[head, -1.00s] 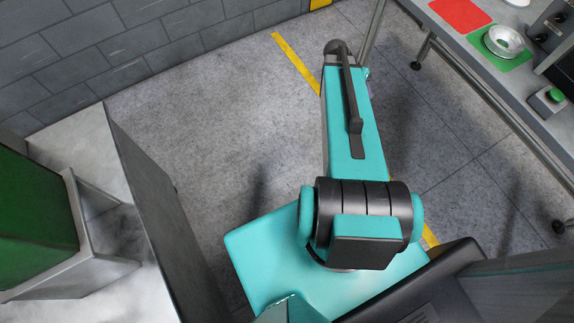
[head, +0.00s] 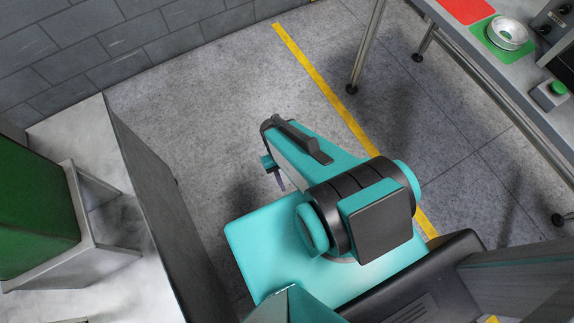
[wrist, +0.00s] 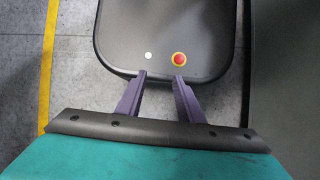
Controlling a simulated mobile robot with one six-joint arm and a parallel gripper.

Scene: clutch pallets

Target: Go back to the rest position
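My arm is folded in close over my own teal and black body in the head view. My gripper (wrist: 161,76) shows in the wrist view as two purple fingers with a clear gap between their tips. It is open, with nothing between the fingers. Past the tips, the dark top of my own base shows, with a red button on a yellow ring. In the head view only a bit of my gripper (head: 280,181) shows, below the arm's end; the rest is hidden.
A green bin (head: 32,210) stands left. Grey floor with a yellow line (head: 320,80) lies open between.

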